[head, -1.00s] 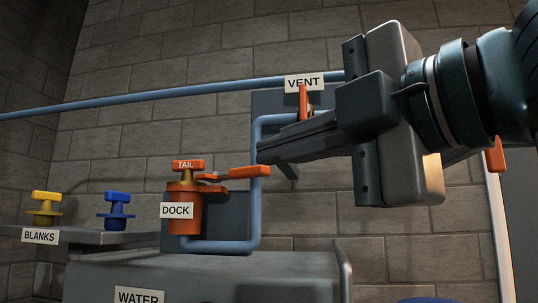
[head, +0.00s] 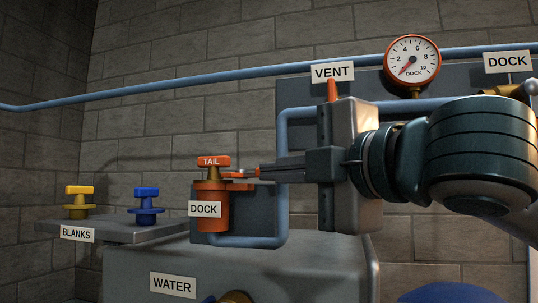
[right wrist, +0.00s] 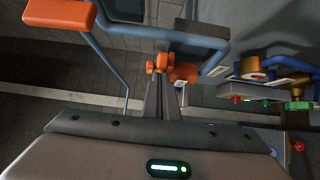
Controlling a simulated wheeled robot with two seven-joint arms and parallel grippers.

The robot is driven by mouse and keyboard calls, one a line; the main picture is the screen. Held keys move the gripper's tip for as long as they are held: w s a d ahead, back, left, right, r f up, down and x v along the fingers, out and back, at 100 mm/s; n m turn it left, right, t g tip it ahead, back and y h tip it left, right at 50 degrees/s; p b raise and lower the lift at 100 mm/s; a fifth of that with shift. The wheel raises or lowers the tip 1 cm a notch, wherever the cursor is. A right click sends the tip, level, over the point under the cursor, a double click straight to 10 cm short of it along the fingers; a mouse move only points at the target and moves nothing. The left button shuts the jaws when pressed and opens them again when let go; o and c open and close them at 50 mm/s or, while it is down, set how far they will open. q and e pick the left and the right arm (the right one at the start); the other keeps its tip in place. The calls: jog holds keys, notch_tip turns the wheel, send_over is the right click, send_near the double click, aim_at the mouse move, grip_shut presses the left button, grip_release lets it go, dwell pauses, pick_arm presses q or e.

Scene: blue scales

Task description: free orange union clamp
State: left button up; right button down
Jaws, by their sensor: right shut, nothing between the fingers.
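The orange union clamp (head: 236,187) sits around the orange DOCK union (head: 214,217), just below the TAIL cap (head: 213,161). Its right part is partly hidden by my right gripper. My right gripper (head: 258,172) comes in from the right, level, with its fingers shut and empty. The fingertips are close beside the clamp; I cannot tell whether they touch it. In the right wrist view the shut fingers (right wrist: 163,84) point at the orange TAIL cap (right wrist: 160,63), with more orange (right wrist: 184,72) beside it. My left gripper is not in view.
A yellow blank (head: 79,202) and a blue blank (head: 146,206) stand on the BLANKS shelf (head: 150,232) at left. A blue pipe (head: 283,150) runs close around the union. The VENT lever (head: 332,90) and a DOCK gauge (head: 412,60) are above my right arm.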

jog(key=shift+w+a, duration=0.1)
jog(key=shift+w, duration=0.1)
jog(key=shift+w+d+b, duration=0.2)
jog(key=shift+w+d, duration=0.2)
jog(key=shift+d, duration=0.2)
jog(key=shift+w+d+b, duration=0.2)
jog(key=shift+w+d, duration=0.15)
jog(key=shift+d, duration=0.2)
jog(key=shift+r, duration=0.1)
